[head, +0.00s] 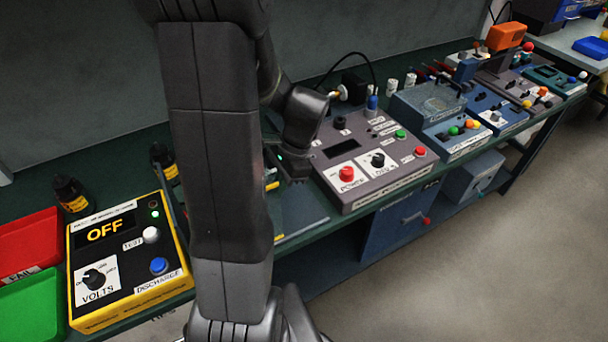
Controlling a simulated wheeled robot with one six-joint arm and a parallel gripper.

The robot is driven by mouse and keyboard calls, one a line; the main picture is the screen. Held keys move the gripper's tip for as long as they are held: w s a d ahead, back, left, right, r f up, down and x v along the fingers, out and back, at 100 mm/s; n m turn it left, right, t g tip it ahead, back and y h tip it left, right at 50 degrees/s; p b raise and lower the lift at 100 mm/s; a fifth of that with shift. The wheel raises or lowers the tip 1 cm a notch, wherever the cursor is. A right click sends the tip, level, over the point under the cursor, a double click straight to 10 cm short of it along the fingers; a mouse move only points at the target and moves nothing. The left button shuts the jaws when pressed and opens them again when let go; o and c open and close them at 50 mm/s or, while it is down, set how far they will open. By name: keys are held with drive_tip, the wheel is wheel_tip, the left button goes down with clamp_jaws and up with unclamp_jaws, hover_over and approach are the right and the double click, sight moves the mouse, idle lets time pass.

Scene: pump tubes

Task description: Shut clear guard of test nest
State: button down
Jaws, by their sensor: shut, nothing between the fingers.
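My gripper (292,172) points down over the bench in the middle of the head view. It is shut and empty. Just below it lies a dark blue-grey base plate (304,214), possibly part of the test nest. My own arm crosses in front and hides most of this spot. A thin slanted edge shows left of the arm, beside the yellow tester. I cannot tell whether it belongs to the clear guard. The guard's angle, and whether the gripper touches it, cannot be made out.
A yellow tester (122,280) reading OFF stands left, with red (30,245) and green (35,305) bins beyond it. A grey power box (375,170) with knobs stands right of my gripper. More blue fixtures (435,105) line the bench. Open floor (480,270) lies at right.

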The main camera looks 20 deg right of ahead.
drive_tip(key=shift+s+a, duration=0.15)
drive_tip(key=shift+a, duration=1)
drive_tip(key=shift+s+a, duration=0.1)
drive_tip(key=shift+a, duration=1)
drive_tip(key=shift+d, duration=0.1)
